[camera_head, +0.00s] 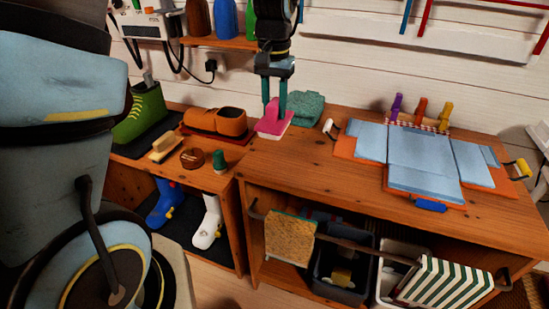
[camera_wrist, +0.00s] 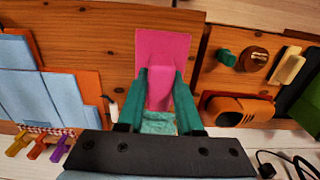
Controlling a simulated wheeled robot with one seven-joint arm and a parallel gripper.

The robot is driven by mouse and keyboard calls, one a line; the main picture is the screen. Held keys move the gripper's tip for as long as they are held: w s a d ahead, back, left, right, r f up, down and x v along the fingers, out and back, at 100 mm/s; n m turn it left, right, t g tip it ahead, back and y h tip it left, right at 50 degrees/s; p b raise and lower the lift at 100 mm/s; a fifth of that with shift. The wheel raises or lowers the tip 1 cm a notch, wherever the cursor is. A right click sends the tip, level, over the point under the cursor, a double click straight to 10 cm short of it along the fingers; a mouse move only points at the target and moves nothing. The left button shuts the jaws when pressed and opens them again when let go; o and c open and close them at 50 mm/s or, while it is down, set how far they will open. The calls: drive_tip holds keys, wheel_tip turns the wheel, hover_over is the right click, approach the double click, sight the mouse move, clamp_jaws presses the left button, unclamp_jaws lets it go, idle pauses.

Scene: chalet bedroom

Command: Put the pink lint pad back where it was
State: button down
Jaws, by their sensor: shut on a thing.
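The pink lint pad (camera_head: 271,125) is at the back left corner of the right wooden cabinet top. In the wrist view the pink lint pad (camera_wrist: 163,48) shows as a flat pink plate with a raised pink handle. My gripper (camera_head: 275,108) points down with its teal fingers on either side of that handle and is shut on it. The fingers (camera_wrist: 160,92) also show in the wrist view. I cannot tell whether the pad touches the wood or is just above it. A folded teal cloth (camera_head: 301,108) lies right beside it, partly behind the fingers in the wrist view.
Light blue folded cloth on an orange board (camera_head: 418,160) covers the cabinet's right part. The cabinet's front left top (camera_head: 290,165) is clear.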

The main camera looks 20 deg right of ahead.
wheel_tip(320, 180, down, 9)
drive_tip(key=shift+f+p, duration=0.2)
drive_tip(key=shift+p, duration=0.6)
drive_tip(key=shift+f, duration=0.1)
drive_tip(key=c, duration=0.6)
unclamp_jaws()
drive_tip(key=shift+o, duration=0.2)
wheel_tip(320, 180, up, 12)
drive_tip(key=shift+r+b, duration=0.15)
drive_tip(key=shift+b, duration=0.65)
drive_tip(key=s+a+f+n, duration=0.1)
drive_tip(key=a+n, duration=0.1)
drive_tip(key=a, duration=0.8)
drive_tip(key=s+a+f+n+t, duration=0.1)
drive_tip(key=a+n, duration=0.2)
drive_tip(key=a, duration=0.7)
drive_tip(key=s+a+f+n, duration=0.1)
drive_tip(key=s+a+n, duration=0.1)
drive_tip(key=a, duration=0.8)
drive_tip(key=shift+f+t, duration=0.3)
drive_tip(key=shift+f, duration=0.05)
